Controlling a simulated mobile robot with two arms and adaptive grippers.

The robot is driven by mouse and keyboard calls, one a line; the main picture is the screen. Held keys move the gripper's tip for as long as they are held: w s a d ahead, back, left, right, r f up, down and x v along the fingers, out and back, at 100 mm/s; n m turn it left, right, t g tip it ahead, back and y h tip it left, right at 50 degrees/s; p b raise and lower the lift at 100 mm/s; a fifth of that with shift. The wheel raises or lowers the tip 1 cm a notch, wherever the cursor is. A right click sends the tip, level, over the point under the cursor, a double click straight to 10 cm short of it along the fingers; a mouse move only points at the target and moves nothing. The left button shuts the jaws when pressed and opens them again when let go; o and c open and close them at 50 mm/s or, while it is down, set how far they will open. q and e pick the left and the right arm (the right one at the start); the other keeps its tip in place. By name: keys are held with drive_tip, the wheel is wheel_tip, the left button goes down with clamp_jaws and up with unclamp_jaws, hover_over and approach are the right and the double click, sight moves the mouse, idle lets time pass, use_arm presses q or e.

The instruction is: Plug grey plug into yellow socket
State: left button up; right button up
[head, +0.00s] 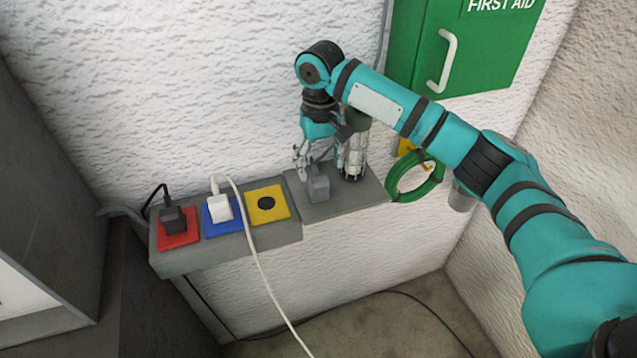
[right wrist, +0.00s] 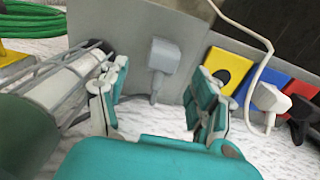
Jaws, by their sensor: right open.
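The grey plug (head: 318,186) sits on the grey shelf to the right of the socket strip. In the right wrist view the grey plug (right wrist: 164,56) shows between and beyond the open fingers, not touching them. The yellow socket (head: 268,204) is empty, with a dark round hole in its middle; it also shows in the right wrist view (right wrist: 228,70). My right gripper (head: 318,166) is open, close to the grey plug and behind it in the head view. Its fingers also show in the right wrist view (right wrist: 160,100). My left gripper is not in view.
A black plug (head: 173,219) is in the red socket and a white plug (head: 219,207) with a trailing white cable is in the blue socket. A caged cylindrical object (head: 353,158) stands right of the gripper. A green cable coil (head: 416,176) hangs nearby, below the green first aid cabinet (head: 480,45).

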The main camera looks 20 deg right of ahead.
sight(318, 178)
drive_tip(key=shift+f+p, duration=0.4)
drive_tip(key=shift+f, duration=0.05)
wheel_tip(318, 178, down, 4)
drive_tip(key=shift+a+r+p, duration=0.1)
drive_tip(key=shift+r+p, duration=0.1)
drive_tip(key=shift+p, duration=0.5)
drive_tip(key=shift+f, duration=0.35)
drive_tip(key=c, duration=1.2)
drive_tip(key=shift+o, duration=0.2)
drive_tip(key=shift+r, duration=0.1)
